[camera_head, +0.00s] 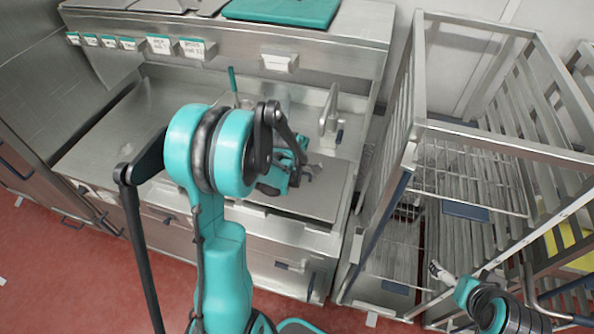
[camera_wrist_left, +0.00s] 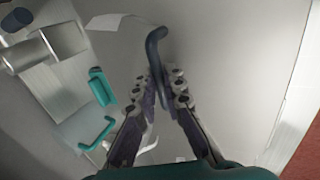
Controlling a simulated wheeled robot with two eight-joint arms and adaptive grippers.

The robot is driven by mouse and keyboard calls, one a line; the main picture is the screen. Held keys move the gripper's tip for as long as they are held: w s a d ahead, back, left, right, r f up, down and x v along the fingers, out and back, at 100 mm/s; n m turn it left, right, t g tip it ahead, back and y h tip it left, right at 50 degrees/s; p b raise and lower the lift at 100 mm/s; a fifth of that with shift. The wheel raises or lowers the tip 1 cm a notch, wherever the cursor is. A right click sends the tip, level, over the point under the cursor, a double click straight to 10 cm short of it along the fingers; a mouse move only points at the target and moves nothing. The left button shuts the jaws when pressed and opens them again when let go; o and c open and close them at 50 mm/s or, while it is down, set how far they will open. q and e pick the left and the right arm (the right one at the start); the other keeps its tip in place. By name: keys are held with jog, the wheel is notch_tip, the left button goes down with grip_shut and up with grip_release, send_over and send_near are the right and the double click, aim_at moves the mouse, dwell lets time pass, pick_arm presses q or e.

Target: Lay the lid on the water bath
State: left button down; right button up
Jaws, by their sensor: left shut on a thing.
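My left gripper (camera_head: 303,172) is over the right part of the steel counter, partly hidden by my own arm. In the left wrist view its fingers (camera_wrist_left: 166,88) are shut on a dark curved handle (camera_wrist_left: 154,48). The handle stands on a broad, flat grey lid (camera_wrist_left: 225,60). In the head view the lid (camera_head: 322,200) looks roughly level at the counter's front right. I cannot tell whether it rests on the water bath or hangs just above it. The bath's opening is not visible. My right gripper (camera_head: 438,271) is low at the right, beside the rack; its finger state is unclear.
A tall steel rack (camera_head: 470,133) with wire shelves stands close to the counter's right. An upright steel fitting (camera_head: 328,112) and a thin teal rod (camera_head: 233,82) stand behind the gripper. A teal board (camera_head: 285,10) lies on the upper shelf. The counter's left side (camera_head: 110,150) is clear.

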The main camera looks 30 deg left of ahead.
aim_at(295, 186)
pick_arm(q)
jog(key=shift+f+b, duration=0.75)
jog(key=shift+f, duration=0.15)
jog(key=shift+f, duration=0.2)
jog(key=c, duration=1)
grip_release()
jog(key=shift+c, duration=0.2)
jog(key=shift+p+v, duration=2.05)
jog(key=shift+v, duration=1.55)
